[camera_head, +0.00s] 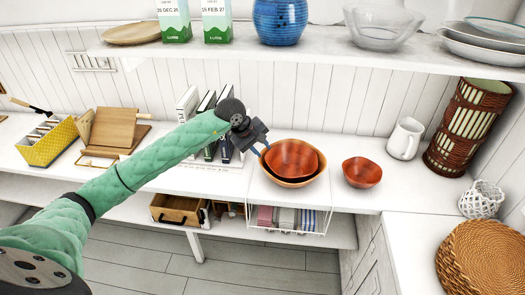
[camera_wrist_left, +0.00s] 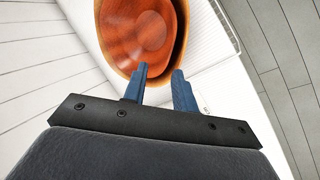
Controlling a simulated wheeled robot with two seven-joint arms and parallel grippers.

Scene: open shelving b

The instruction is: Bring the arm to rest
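My left arm reaches in from the left in the head view. Its gripper (camera_head: 262,149) is beside the left rim of two nested wooden bowls on the white counter. In the left wrist view my left gripper (camera_wrist_left: 160,74) has its two blue fingers apart with nothing held between them. The inner reddish bowl (camera_head: 292,158) sits in a larger wooden bowl (camera_head: 293,183). The nested bowls (camera_wrist_left: 145,40) show just beyond the fingertips in the wrist view; I cannot tell whether the fingers touch the rim. My right gripper is not in view.
A small wooden bowl (camera_head: 361,172), white pitcher (camera_head: 405,138) and woven vase (camera_head: 470,125) stand to the right. Books (camera_head: 187,103) stand behind my arm. An upper shelf (camera_head: 300,48) holds a blue vase (camera_head: 279,20) and glass bowl (camera_head: 383,25). A wire basket (camera_head: 290,219) hangs below.

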